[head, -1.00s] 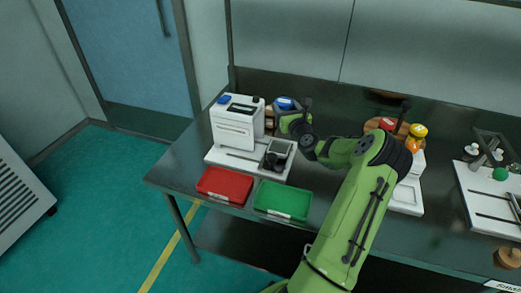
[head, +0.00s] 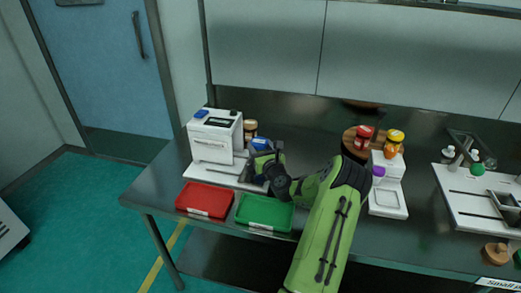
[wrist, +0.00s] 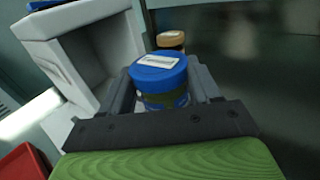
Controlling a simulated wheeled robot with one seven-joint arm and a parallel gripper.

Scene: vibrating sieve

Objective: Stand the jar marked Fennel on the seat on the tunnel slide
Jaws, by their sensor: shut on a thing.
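My gripper (head: 262,158) is shut on a blue-lidded jar (wrist: 160,80), which also shows in the head view (head: 260,143). The jar sits between the two fingers; the lid has a white label that I cannot read. The white tunnel slide machine (head: 213,140) stands at the left of the bench, with a pale slide base (head: 215,172) in front. My gripper and jar are over or beside the right part of this base; I cannot tell the jar's height. The dark seat seen there earlier is hidden behind my gripper.
A tan-lidded jar (wrist: 171,40) stands behind the held one. A red tray (head: 204,199) and a green tray (head: 264,212) lie at the front edge. A round wooden board (head: 352,140) with red and yellow jars and a white device (head: 387,201) stand to the right.

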